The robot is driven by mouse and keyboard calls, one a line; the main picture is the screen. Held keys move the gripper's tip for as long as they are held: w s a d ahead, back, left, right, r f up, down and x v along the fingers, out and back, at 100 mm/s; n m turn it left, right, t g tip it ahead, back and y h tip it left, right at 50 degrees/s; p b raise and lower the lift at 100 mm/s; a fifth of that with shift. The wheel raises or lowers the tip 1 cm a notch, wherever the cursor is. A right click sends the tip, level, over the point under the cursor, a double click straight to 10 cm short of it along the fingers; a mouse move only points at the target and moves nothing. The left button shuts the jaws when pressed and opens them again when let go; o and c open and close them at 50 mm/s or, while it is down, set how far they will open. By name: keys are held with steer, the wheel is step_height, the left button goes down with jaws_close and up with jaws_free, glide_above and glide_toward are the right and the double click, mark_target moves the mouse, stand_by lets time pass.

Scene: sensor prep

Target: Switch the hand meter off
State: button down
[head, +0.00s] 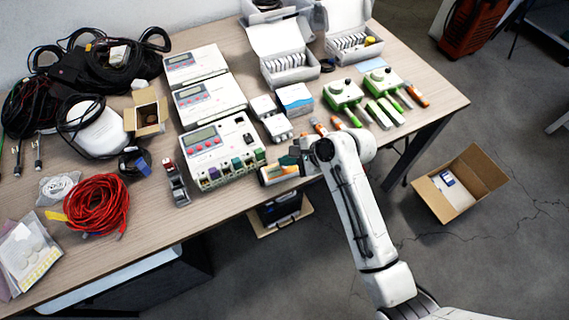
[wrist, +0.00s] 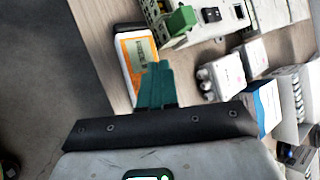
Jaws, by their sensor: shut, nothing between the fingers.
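The hand meter (head: 272,175), white and orange, lies at the front edge of the table, partly hidden by my arm. In the wrist view the hand meter (wrist: 131,45) shows an orange face and a greenish display with dark marks too small to read. My gripper (head: 287,160) is at the meter's right end in the head view. In the wrist view my gripper's teal fingers (wrist: 157,66) are shut with nothing between them, in front of the meter's lower part. They hide that part, and I cannot tell whether they touch it. No switch is clearly visible.
White instrument boxes (head: 222,150) with displays stand behind and left of the meter. Small white boxes (head: 270,117) and green devices (head: 343,93) stand behind my arm. Red cable (head: 97,206) lies at left. An open cardboard box (head: 460,182) is on the floor.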

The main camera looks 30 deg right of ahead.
mark_target(288, 168)
steer(key=shift+f, duration=0.4)
stand_by(0.6)
steer(key=shift+r, duration=0.15)
steer(key=shift+r+p, duration=0.7)
steer(key=shift+p, duration=0.45)
step_height(288, 168, up, 5)
steer(key=p, duration=0.5)
steer(key=shift+p, duration=0.4)
